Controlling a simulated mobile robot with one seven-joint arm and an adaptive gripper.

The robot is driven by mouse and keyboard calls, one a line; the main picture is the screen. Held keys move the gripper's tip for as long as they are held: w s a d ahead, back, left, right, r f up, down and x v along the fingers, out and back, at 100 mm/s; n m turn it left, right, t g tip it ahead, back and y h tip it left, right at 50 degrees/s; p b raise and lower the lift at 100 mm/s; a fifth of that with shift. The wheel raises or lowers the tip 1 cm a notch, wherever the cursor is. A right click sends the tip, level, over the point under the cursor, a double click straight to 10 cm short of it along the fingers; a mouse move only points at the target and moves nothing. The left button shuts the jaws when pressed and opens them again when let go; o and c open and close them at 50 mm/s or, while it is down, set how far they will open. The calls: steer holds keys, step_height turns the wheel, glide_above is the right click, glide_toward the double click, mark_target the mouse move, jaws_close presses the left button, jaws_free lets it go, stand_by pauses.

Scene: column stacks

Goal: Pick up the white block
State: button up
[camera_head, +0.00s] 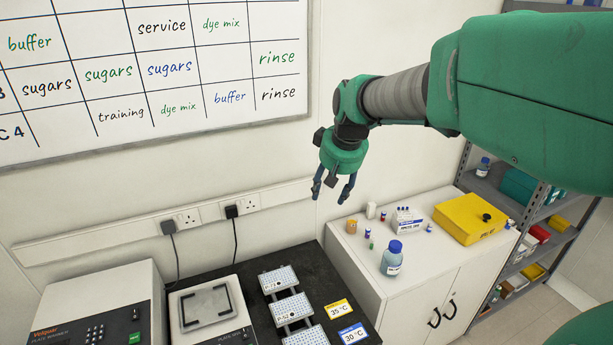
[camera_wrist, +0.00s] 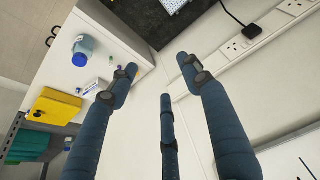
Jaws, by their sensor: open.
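A small upright white block (camera_head: 371,210) stands on the white cabinet top (camera_head: 352,255), near its back left, in the head view. I cannot make it out for sure in the wrist view, where the fingers cover part of the cabinet top. My gripper (camera_head: 329,190) hangs in the air left of the block and higher, in front of the wall. Its fingers point down and are spread apart. In the wrist view my gripper (camera_wrist: 160,78) shows three dark blue fingers with nothing between them.
Near the block are a tan cylinder (camera_head: 351,227), small vials (camera_head: 369,238), a white rack (camera_head: 407,222) and a blue-capped bottle (camera_head: 392,260). A yellow case (camera_head: 470,218) lies to the right. A dark bench (camera_head: 255,300) with plates is left of the cabinet.

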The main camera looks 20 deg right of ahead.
steer(key=w+d+f+p, duration=0.2)
steer(key=w+d+p, duration=0.1)
steer(key=w+d, duration=0.55)
steer(key=g+p, duration=0.1)
steer(key=p, duration=0.6)
glide_above(372, 203)
steer(key=s, duration=0.4)
step_height(372, 203, down, 19)
steer(key=shift+w+d+f, duration=0.1)
steer(key=shift+d, duration=0.05)
steer(key=shift+f, duration=0.15)
steer(key=shift+x, duration=4.15)
steer(key=shift+f, duration=0.15)
steer(key=shift+a+x, duration=0.2)
steer(key=shift+x, duration=1.05)
steer(key=shift+a+x, duration=0.2)
steer(key=shift+x, duration=1)
